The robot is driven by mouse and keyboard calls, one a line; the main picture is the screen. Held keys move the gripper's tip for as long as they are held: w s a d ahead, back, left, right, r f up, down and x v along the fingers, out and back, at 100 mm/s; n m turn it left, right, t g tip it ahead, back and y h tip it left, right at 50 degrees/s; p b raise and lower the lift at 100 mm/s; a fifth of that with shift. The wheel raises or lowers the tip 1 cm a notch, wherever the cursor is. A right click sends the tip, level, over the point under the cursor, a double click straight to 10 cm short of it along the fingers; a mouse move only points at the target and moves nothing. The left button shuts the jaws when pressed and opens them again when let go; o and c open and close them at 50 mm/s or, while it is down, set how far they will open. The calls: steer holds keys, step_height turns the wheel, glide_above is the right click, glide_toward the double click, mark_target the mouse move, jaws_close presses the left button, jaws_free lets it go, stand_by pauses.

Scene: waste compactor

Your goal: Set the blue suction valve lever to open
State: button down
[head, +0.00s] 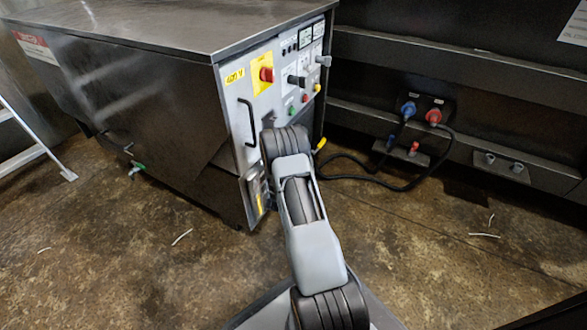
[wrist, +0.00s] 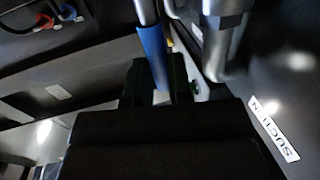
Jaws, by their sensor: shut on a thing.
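The blue suction valve lever (wrist: 151,42) shows in the upper middle of the wrist view as a blue sleeve on a metal rod. My gripper (wrist: 158,82) is shut on it, with a dark finger on each side of its lower end. A white label (wrist: 275,131), partly cut off and reading roughly "SUCTION", is on the dark surface at the right. The gripper and the lever are hidden behind my arm in the head view, so the lever's full angle cannot be told.
A thick metal pipe (wrist: 222,35) stands close right of the lever. In the head view, the control panel (head: 243,117) has a black handle (head: 247,121). Blue and red couplings (head: 433,116) with a black hose (head: 400,187) are at the right. Open floor (head: 130,260) lies at the left.

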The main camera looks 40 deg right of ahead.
steer(key=c, duration=1.2)
jaws_free()
steer(key=shift+a, duration=0.1)
steer(key=shift+o, duration=0.8)
steer(key=p+v, duration=0.4)
steer(key=v, duration=0.9)
steer(key=shift+s+a, duration=0.25)
steer(key=shift+s, duration=0.05)
